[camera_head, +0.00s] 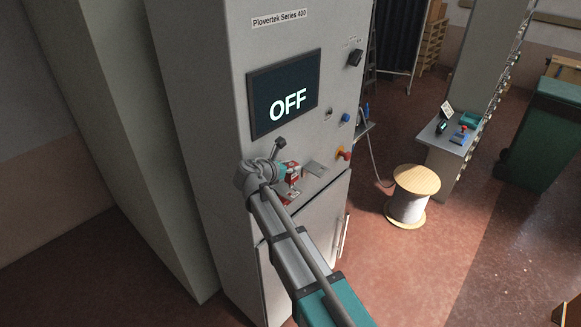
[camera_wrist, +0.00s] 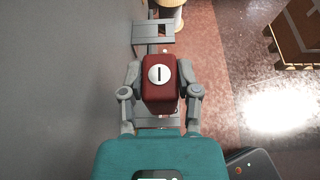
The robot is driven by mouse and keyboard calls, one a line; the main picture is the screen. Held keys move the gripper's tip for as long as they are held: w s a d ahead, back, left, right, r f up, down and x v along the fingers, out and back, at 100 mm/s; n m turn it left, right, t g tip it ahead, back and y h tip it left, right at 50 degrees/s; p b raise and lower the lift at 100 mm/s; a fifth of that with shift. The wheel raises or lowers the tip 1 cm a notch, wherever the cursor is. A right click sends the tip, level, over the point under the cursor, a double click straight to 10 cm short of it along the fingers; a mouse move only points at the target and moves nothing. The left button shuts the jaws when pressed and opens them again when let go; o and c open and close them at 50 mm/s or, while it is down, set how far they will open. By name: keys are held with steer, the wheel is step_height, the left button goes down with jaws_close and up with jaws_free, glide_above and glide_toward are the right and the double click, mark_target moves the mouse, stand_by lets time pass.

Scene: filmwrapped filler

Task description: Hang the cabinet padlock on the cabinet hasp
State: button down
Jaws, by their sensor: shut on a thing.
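The padlock has a red body with a white round keyhole face and is between my fingers in the wrist view (camera_wrist: 160,94). My gripper (camera_wrist: 160,76) is shut on its two sides. In the head view my gripper (camera_head: 289,180) is close to the front of the grey cabinet (camera_head: 215,130), below the screen. Red patches show there, but I cannot tell padlock from gripper parts. The padlock's shackle is hidden in the wrist view. Grey metal pieces show behind the padlock, above and below it; I cannot tell which is the hasp.
The cabinet has an OFF screen (camera_head: 284,93), a black-knobbed lever (camera_head: 279,145), a red knob (camera_head: 344,154) and a small grey plate (camera_head: 315,169). A cable spool (camera_head: 409,200) stands on the floor at right. Open floor lies between spool and cabinet.

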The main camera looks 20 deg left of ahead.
mark_target(287, 180)
steer(key=shift+f+b, duration=2.2)
steer(key=shift+f, duration=0.2)
steer(key=shift+s+f+b, duration=0.1)
steer(key=shift+f+b, duration=0.25)
steer(key=shift+c, duration=1.3)
jaws_free()
steer(key=shift+r, duration=0.15)
step_height(287, 180, up, 10)
steer(key=p, duration=1)
